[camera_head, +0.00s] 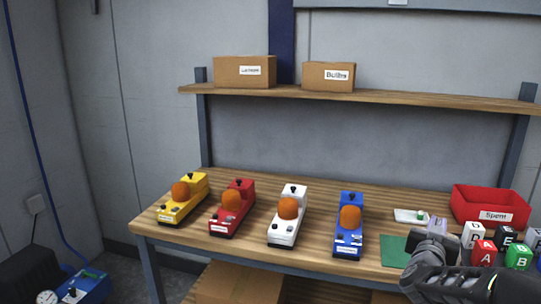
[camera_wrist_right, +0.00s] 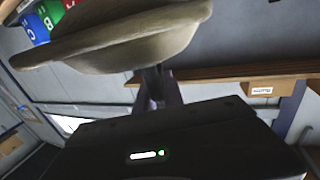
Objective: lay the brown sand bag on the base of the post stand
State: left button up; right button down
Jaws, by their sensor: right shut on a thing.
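A tan-brown rounded thing (camera_wrist_right: 125,38), which looks like the sand bag, fills the top of the right wrist view. My right gripper (camera_wrist_right: 155,88) is shut on it, and the bag hides the fingertips. In the head view my right arm and gripper (camera_head: 432,258) show at the lower right, in front of the bench. The bag cannot be made out in the head view. The post stand and its base are not seen in either view. My left gripper is not in view.
A wooden bench (camera_head: 170,226) bears several lamp units with orange domes, a green mat (camera_head: 396,252), a red bin marked Spent (camera_head: 480,208) and lettered blocks (camera_head: 484,250). A shelf (camera_head: 380,96) with two cardboard boxes is above. A blue device (camera_head: 88,288) stands lower left.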

jog(key=s+a+f+n+t+y, duration=0.1)
jog(key=a+f+n+y, duration=0.1)
jog(key=a+f, duration=0.3)
jog(key=s+a+f+n+t+y, duration=0.1)
jog(key=a+f+n+y, duration=0.2)
jog(key=a, duration=0.9)
jog(key=s+a+f+n+t+y, duration=0.2)
jog(key=a+f+y, duration=0.4)
jog(key=a+f, duration=0.3)
jog(key=shift+a+n, duration=0.3)
jog(key=shift+d+f, duration=0.1)
